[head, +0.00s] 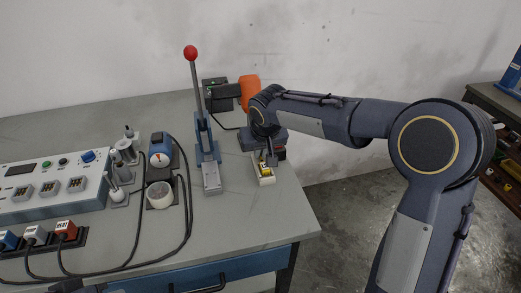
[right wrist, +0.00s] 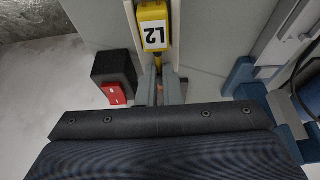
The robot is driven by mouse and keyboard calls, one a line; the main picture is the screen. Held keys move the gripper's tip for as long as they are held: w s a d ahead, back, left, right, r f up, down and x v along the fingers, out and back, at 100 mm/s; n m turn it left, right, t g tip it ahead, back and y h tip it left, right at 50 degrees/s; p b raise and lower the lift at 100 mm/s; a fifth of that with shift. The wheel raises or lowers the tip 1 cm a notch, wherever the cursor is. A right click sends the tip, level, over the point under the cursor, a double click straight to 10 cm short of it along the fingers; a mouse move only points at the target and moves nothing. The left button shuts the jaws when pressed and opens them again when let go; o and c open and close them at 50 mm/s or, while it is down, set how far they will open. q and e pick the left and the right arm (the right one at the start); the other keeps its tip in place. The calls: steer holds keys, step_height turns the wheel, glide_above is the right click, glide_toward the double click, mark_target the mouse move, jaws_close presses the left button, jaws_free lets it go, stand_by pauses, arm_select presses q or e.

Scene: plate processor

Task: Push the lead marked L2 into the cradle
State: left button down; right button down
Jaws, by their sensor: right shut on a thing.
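The yellow lead marked L2 (right wrist: 153,28) has a white label and sits between the pale walls of the cradle (right wrist: 176,22) in the right wrist view. In the head view the lead (head: 265,171) is a small yellow block in the pale cradle (head: 267,182) near the table's right edge. My right gripper (right wrist: 158,72) is shut at the lead's near end, its fingers close together. In the head view my right gripper (head: 264,158) points down over the cradle, and the wrist hides part of the lead. How deep the lead sits cannot be told. My left gripper does not show clearly.
A blue lever press (head: 207,150) with a red knob stands just left of the cradle. A black box with a red part (right wrist: 115,92) is close on the other side. Cups, cables and a control panel (head: 50,185) fill the left. The table front is clear.

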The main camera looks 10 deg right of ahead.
steer(key=c, duration=1.5)
jaws_free()
